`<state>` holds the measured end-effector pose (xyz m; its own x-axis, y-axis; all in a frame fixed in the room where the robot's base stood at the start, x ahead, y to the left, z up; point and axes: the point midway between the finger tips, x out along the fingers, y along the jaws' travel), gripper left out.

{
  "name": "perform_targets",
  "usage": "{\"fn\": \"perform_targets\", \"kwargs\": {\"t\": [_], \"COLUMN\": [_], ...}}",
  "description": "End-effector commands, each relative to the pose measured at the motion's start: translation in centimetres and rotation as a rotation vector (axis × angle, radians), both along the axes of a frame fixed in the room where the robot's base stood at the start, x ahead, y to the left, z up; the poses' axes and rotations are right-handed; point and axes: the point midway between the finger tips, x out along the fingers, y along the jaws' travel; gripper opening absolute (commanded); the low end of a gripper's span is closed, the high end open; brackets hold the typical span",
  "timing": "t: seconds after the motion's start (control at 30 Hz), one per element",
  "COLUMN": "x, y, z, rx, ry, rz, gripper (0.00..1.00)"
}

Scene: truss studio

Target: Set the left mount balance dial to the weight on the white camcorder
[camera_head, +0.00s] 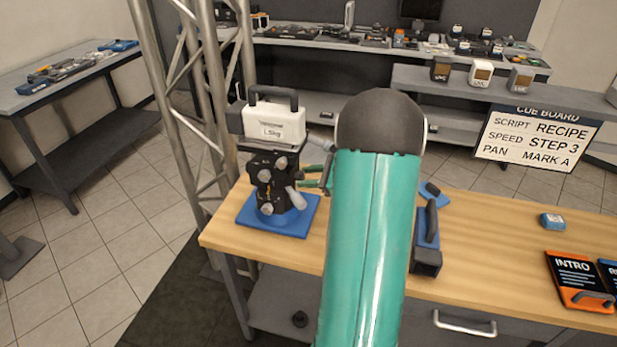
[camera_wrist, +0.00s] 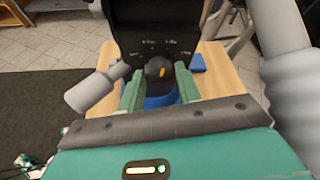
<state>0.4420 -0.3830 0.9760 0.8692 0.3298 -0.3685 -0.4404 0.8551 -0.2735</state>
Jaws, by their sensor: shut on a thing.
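The white camcorder (camera_head: 274,118) sits on top of the black left mount (camera_head: 262,178), which stands on a blue base (camera_head: 255,222). Its label appears to read 1.5kg. My gripper (camera_head: 318,178) reaches the mount's right side, partly hidden by my arm. In the wrist view, my green fingers (camera_wrist: 160,88) are shut on the round black balance dial (camera_wrist: 154,68), one on each side. An orange pointer mark shows on the dial, near upright and tilted slightly right. Small scale marks (camera_wrist: 160,44) sit above it on the dark mount face; they are too blurred to read surely.
Grey handles (camera_wrist: 90,92) stick out of the mount beside my fingers. A black and blue device (camera_head: 427,245) stands on the wooden table (camera_head: 480,235) right of my arm. A blue box (camera_head: 552,221) and an orange INTRO board (camera_head: 578,280) lie farther right. A metal truss (camera_head: 205,90) rises at left.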

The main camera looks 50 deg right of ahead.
Motion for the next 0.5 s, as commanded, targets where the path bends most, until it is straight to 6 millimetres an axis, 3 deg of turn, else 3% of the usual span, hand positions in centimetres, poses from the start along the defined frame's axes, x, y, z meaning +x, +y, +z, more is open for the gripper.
{"fn": "perform_targets", "kwargs": {"t": [0.5], "x": [-0.02], "y": [-0.17], "z": [0.02], "rx": [0.136], "ry": [0.07], "rz": [-0.001], "gripper": [0.11]}}
